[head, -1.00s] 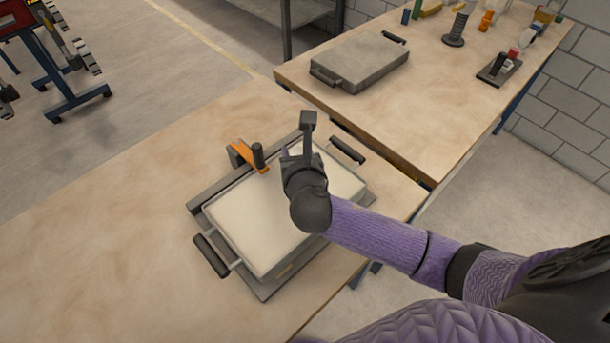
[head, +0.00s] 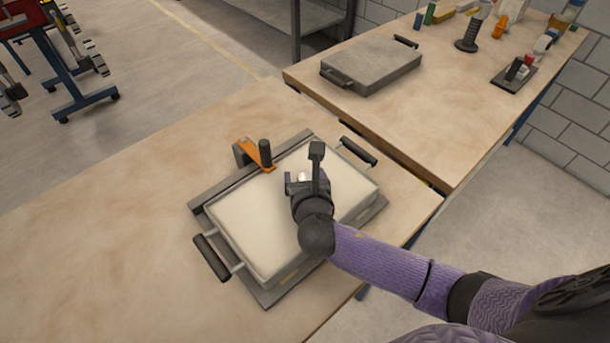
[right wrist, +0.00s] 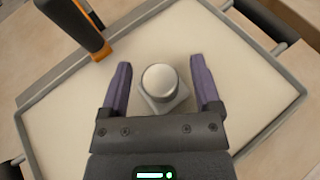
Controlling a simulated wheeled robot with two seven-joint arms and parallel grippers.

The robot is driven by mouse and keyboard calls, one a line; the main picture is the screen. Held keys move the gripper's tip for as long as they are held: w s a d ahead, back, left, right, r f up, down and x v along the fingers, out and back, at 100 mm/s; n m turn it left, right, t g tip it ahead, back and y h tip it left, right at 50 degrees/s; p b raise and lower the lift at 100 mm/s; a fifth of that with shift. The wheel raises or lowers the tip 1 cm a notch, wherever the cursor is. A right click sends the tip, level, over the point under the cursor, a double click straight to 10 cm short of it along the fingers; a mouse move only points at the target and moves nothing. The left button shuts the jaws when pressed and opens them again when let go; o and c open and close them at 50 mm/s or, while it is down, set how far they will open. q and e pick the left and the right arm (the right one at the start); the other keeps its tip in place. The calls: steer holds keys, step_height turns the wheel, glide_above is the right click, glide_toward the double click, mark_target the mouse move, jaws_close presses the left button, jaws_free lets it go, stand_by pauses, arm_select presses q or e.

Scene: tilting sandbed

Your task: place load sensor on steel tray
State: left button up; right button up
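The load sensor is a silver round-topped cylinder on a square base (right wrist: 162,84). It rests on the pale sand of the sandbed (right wrist: 70,110) and shows as a small bright spot in the head view (head: 303,177). My right gripper (right wrist: 161,72) is open, with one purple finger on each side of the sensor and a gap to both. In the head view my right gripper (head: 303,168) is over the sandbed's right half. A flat grey tray with two black handles (head: 372,66) is on the far table; it looks like the steel tray. My left gripper is out of view.
An orange bracket with a black upright handle (head: 260,153) stands at the sandbed's back left edge. The sandbed has black side handles (head: 211,258). Bottles and small parts crowd the far table's back right. A gap separates the tables (head: 390,170).

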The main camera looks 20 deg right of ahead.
steer(key=shift+r, duration=0.1)
steer(key=p+v, duration=0.4)
steer(key=v, duration=0.8)
